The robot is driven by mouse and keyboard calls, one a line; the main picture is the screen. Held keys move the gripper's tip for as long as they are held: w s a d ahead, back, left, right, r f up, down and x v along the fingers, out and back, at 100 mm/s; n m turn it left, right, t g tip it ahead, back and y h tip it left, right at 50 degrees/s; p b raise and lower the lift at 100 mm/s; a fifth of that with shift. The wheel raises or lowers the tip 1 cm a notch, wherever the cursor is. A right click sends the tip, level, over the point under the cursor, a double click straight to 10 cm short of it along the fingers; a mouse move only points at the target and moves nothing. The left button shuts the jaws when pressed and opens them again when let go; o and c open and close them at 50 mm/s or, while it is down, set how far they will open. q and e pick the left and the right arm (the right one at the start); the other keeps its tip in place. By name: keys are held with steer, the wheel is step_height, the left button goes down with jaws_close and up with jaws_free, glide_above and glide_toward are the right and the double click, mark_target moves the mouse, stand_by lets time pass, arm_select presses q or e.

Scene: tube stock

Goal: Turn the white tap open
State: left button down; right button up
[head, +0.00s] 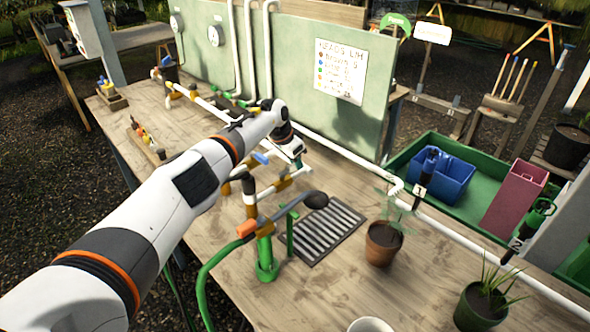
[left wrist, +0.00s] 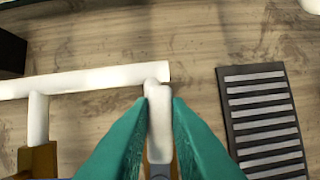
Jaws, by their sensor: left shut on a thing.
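The white tap's handle (left wrist: 158,115) shows in the left wrist view, between the two green fingers of my left gripper (left wrist: 158,125). The fingers are shut on it from both sides. The white pipe (left wrist: 85,80) runs just beyond the handle, with a short branch going down at its left. In the head view my left gripper (head: 299,162) is over the pipework on the bench, and it hides most of the white tap there. My right gripper is not in view.
A blue tap handle (head: 261,157) is left of my left gripper. A dark drain grate (head: 325,232) lies in front, and it also shows in the left wrist view (left wrist: 265,120). A green standpipe (head: 266,258) with a hose, and a potted plant (head: 382,245), stand on the wooden bench (head: 190,290).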

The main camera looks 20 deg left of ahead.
arm_select(q)
steer(key=shift+w+a+r+n+p, duration=0.1)
steer(key=shift+a+r+n+p, duration=0.1)
steer(key=shift+n+p, duration=0.2)
steer(key=shift+f+n, duration=0.1)
steer(key=shift+n, duration=0.2)
steer(key=shift+y, duration=0.3)
steer(key=shift+a, duration=0.1)
steer(key=c, duration=1.4)
jaws_free()
steer(key=shift+o, duration=0.2)
